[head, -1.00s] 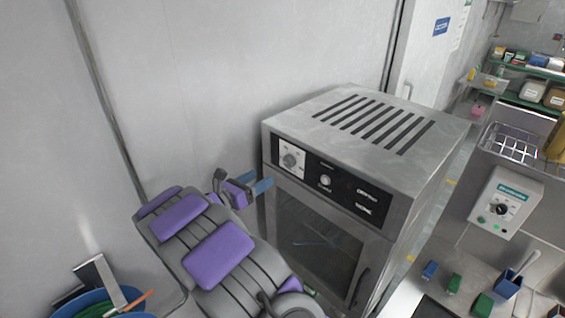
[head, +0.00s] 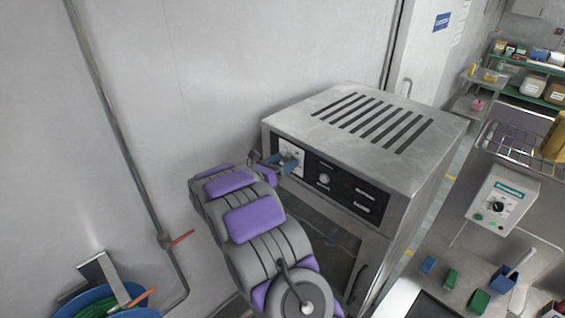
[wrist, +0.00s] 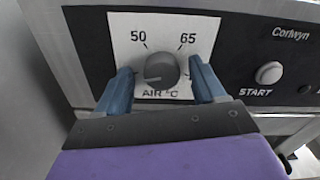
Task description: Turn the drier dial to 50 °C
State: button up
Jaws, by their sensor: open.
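The drier (head: 350,130) is a grey metal cabinet with a vented top and a black front panel. Its dial (wrist: 157,70) is a dark round knob on a white plate marked "AIR °C", with 50 at upper left and 65 at upper right. A pale pointer mark on the knob seems to point left and slightly down, below the 50. My gripper (wrist: 160,76) is open, with one blue finger on each side of the dial and gaps showing between. In the head view my gripper (head: 289,164) covers part of the dial plate.
A START button (wrist: 270,72) sits to the right of the dial. The drier door and its handle (head: 358,285) are below the panel. A white control box (head: 503,198) stands at the right. A pipe with a red lever (head: 182,238) runs along the left wall.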

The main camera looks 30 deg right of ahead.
jog(key=shift+c, duration=0.5)
jog(key=c, duration=1)
jog(key=shift+o, duration=0.2)
jog(key=shift+b, duration=0.4)
jog(key=m+b, duration=0.3)
jog(key=b, duration=0.1)
jog(key=shift+f, duration=0.15)
jog(key=shift+s+m+b, duration=0.2)
jog(key=shift+m+b, duration=5.2)
jog(key=shift+b, duration=1.65)
